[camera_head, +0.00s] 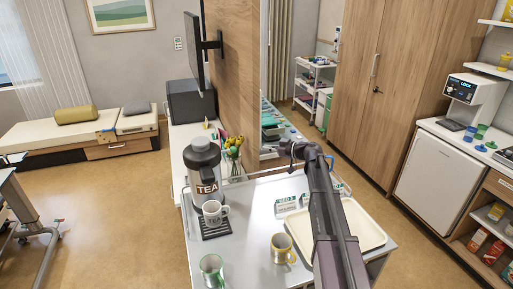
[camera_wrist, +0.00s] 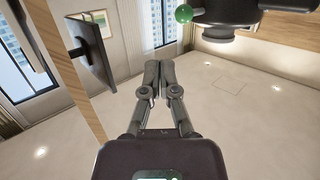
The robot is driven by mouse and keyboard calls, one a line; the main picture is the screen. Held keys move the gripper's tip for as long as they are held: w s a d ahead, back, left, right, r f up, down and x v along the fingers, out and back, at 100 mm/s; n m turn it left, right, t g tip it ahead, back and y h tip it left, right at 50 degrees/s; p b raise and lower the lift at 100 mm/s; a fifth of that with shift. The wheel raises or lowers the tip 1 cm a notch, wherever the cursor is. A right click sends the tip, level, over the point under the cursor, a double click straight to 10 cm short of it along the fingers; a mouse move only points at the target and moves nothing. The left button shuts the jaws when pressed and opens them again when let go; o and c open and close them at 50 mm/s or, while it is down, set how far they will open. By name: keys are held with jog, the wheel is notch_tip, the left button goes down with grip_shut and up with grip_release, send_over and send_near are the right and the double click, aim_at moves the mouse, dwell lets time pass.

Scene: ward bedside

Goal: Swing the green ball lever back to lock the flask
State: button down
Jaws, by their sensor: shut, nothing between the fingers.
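The grey flask (camera_head: 205,165) with a dark top and a TEA label stands upright on the white cart, behind a white mug. In the wrist view, the green ball (camera_wrist: 183,14) shows at the top edge, beside the dark top of the flask (camera_wrist: 240,14). I cannot make out the ball in the head view. My gripper (camera_wrist: 153,68) is shut and empty, with its fingers apart from the ball. In the head view, my arm reaches over the cart to the right of the flask, and its fingertips are not clear there.
The white mug (camera_head: 212,213) stands on a dark mat. A cream tray (camera_head: 368,232) and small labelled boxes (camera_head: 286,206) lie on the right. Yellow flowers (camera_head: 233,143) stand behind the flask.

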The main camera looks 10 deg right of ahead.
jog(key=shift+s+d+r, duration=0.15)
jog(key=shift+s+d, duration=0.1)
jog(key=shift+d, duration=0.35)
jog(key=shift+s+d+r, duration=0.1)
jog(key=shift+s+d, duration=0.1)
jog(key=shift+d, duration=0.35)
jog(key=s+a+f+m+g+h, duration=0.25)
jog(key=s+f, duration=0.35)
jog(key=s, duration=0.3)
jog(key=s+a+f+m+g+h, duration=0.2)
jog(key=s+a+f+g+h, duration=0.15)
jog(key=s+f, duration=0.4)
jog(key=s+d+f+m+g+h+b, duration=0.1)
jog(key=s+d+m+h, duration=0.1)
jog(key=s, duration=0.7)
jog(key=s+d+f+m+g+h, duration=0.2)
jog(key=s+m+h, duration=0.2)
jog(key=s, duration=0.5)
jog(key=shift+s+f+h+b, duration=0.2)
jog(key=shift+f+h+b, duration=0.1)
jog(key=shift+h+b, duration=0.1)
